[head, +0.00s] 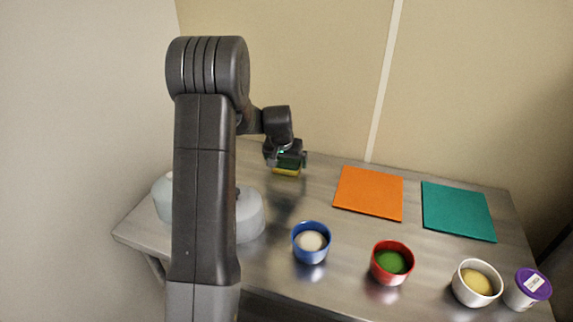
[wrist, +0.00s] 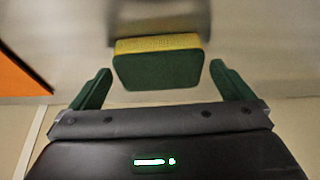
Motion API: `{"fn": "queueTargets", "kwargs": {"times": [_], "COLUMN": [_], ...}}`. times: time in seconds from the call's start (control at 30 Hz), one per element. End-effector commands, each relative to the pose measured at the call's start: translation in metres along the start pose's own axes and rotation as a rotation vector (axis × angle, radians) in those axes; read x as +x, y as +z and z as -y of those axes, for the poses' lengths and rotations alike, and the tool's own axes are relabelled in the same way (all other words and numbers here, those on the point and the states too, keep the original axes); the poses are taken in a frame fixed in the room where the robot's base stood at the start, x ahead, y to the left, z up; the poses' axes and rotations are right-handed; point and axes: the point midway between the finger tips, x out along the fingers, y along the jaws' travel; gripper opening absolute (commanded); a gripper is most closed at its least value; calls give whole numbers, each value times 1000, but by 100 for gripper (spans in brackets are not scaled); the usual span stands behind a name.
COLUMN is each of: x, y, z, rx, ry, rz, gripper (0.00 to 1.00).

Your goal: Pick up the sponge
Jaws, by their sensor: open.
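The sponge (head: 286,172) is yellow with a dark green side and sits at the back of the metal table, left of the orange mat. My gripper (head: 288,160) is just above it in the head view and partly hides it. In the wrist view the sponge (wrist: 158,64) lies ahead, between the lines of my two green-tipped fingers (wrist: 159,85). The fingers are spread apart, one to each side, with a gap to the sponge on both sides. Nothing is gripped.
An orange mat (head: 369,192) and a teal mat (head: 458,211) lie right of the sponge. A blue bowl (head: 311,254), a red bowl (head: 380,275), a white bowl (head: 461,293) and a purple-lidded tub (head: 518,298) stand along the front. Pale round containers (head: 251,216) are partly behind my arm.

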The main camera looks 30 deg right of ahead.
Motion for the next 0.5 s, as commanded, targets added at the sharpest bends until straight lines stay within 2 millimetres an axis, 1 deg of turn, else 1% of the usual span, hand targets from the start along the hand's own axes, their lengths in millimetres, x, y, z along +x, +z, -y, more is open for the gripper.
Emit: {"fn": "queueTargets", "kwargs": {"times": [0.1,0.37,0.5], "x": [9,10,10], "y": [0,0,0], "z": [0,0,0], "rx": [0,0,0], "ry": [0,0,0], "rz": [1,-1,-1], "gripper": [100,100,72]}}
